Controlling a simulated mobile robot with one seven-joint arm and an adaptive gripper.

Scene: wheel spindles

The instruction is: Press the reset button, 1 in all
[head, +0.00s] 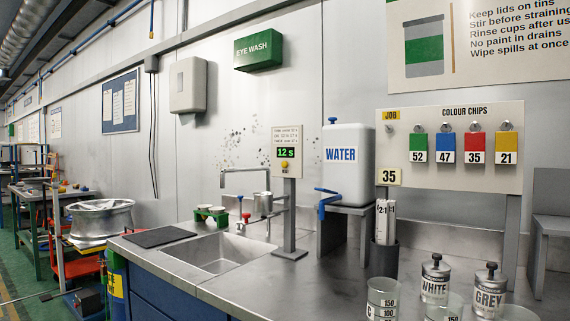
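A timer box on a grey post (290,215) stands on the counter behind the sink's right side. Its green display (286,152) reads "12 s". Below the display is a small round yellow button (284,165), the only button I see on the box. Small printed text sits above the display, too small to read for sure. Nothing hides the front of the box. My gripper is not in the head view, so its place and state do not show.
A sink (215,254) with a tap (238,171) lies left of the post. A water tank (348,160) on a stand is right of it. Beakers (383,297), tins marked WHITE (435,282) and GREY (489,292) stand at front right. Counter before the post is clear.

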